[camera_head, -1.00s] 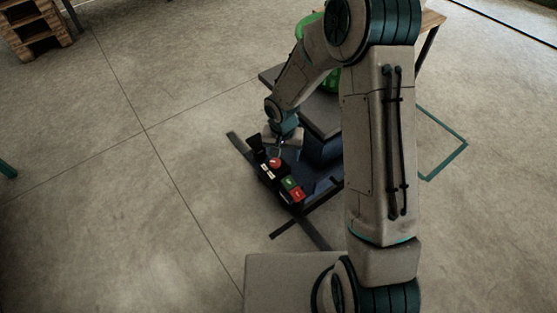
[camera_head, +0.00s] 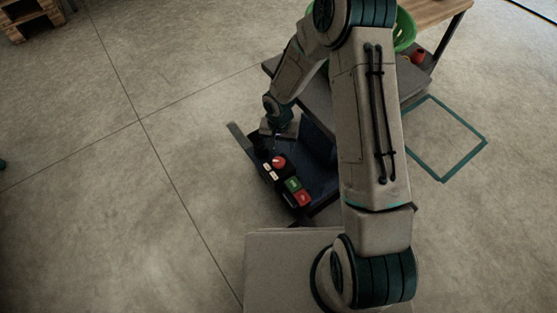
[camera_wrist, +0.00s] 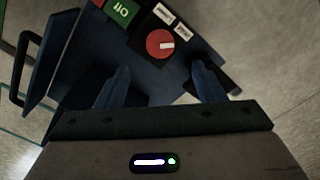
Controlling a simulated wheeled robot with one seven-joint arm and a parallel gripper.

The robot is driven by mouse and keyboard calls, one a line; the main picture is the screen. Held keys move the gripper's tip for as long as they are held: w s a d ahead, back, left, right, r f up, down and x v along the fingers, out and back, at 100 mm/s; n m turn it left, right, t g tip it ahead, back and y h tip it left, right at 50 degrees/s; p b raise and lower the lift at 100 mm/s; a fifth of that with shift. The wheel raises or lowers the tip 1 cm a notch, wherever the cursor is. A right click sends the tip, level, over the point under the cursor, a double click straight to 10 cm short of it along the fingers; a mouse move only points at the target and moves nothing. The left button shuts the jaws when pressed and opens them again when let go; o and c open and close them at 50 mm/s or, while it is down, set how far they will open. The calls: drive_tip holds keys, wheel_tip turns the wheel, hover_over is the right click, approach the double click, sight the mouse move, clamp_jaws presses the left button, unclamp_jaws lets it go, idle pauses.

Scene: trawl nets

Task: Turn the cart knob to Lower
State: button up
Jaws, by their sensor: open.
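The cart knob (camera_head: 278,162) is a round red dial on the cart's dark control panel. In the wrist view the knob (camera_wrist: 161,43) has a white pointer that points right. Two small white labels (camera_wrist: 184,32) sit above and to the right of it; their text is too small to read. My gripper (camera_wrist: 162,78) is open, its two blue fingers apart, with the knob just beyond the gap between the fingertips. It does not visibly touch the knob. In the head view my gripper (camera_head: 272,143) is at the panel's far end, partly hidden.
A green button (camera_head: 292,184) and a red button (camera_head: 302,198) are beside the knob on the panel. The cart's grey platform (camera_head: 300,95) is behind it, partly hidden by my arm. A wooden table (camera_head: 440,17) stands at the back right. Open floor lies left.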

sight(279, 161)
wheel_tip(279, 161, down, 9)
drive_tip(key=b, duration=0.3)
drive_tip(key=c, duration=1)
